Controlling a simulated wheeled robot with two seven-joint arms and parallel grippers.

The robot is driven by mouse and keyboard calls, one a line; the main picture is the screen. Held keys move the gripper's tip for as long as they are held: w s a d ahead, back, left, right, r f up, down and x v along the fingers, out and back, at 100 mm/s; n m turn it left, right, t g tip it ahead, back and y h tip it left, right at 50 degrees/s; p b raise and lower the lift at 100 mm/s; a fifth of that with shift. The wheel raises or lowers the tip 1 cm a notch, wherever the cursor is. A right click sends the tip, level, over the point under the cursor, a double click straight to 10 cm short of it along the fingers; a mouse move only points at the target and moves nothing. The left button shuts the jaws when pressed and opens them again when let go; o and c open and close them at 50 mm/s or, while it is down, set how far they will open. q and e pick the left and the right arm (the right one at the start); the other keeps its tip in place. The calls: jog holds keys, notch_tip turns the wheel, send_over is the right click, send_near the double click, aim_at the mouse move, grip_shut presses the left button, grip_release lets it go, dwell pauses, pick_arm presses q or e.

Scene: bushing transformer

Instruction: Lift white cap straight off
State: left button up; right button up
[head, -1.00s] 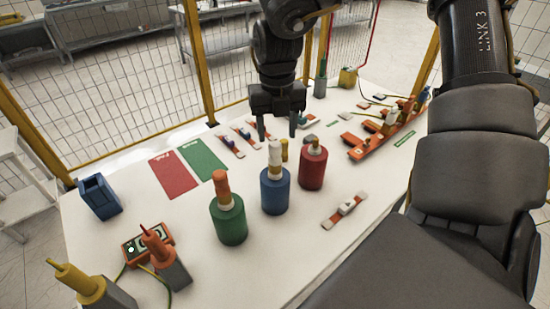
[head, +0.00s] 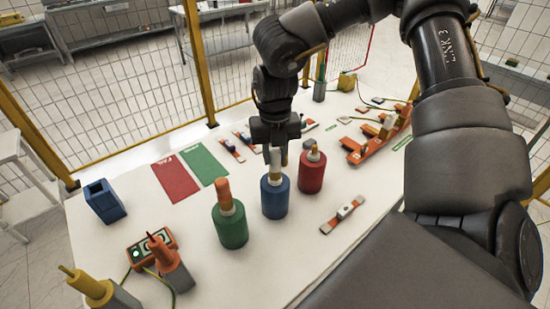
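The blue bushing (head: 275,198) stands upright on the white table between the green bushing (head: 230,226) and the red bushing (head: 311,173). The white cap (head: 275,156) is above the blue bushing, between the fingers of my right gripper (head: 275,152). The fingers look closed in on the cap from both sides, though the exact contact is small to see. A tan part shows just below the cap, over the blue body. I cannot tell whether cap and neck are apart. My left gripper is not in view.
The green bushing carries an orange cap (head: 224,191). A red mat (head: 176,180) and a green mat (head: 204,163) lie to the left, near a blue box (head: 104,201). A meter (head: 150,247) with probes is at front left. An orange rack (head: 375,140) is at right.

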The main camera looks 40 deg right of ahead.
jog(key=c, duration=0.4)
jog(key=shift+o, duration=0.2)
jog(key=shift+r, duration=0.1)
jog(key=shift+w+r+b, duration=0.1)
jog(key=shift+r+b, duration=0.2)
jog(key=shift+r, duration=0.2)
notch_tip(320, 180, up, 8)
jog(key=shift+f+b, duration=0.25)
jog(key=shift+b, duration=0.95)
jog(key=shift+r, duration=0.6)
notch_tip(320, 180, up, 7)
jog(key=p, duration=0.4)
jog(key=shift+p, duration=0.35)
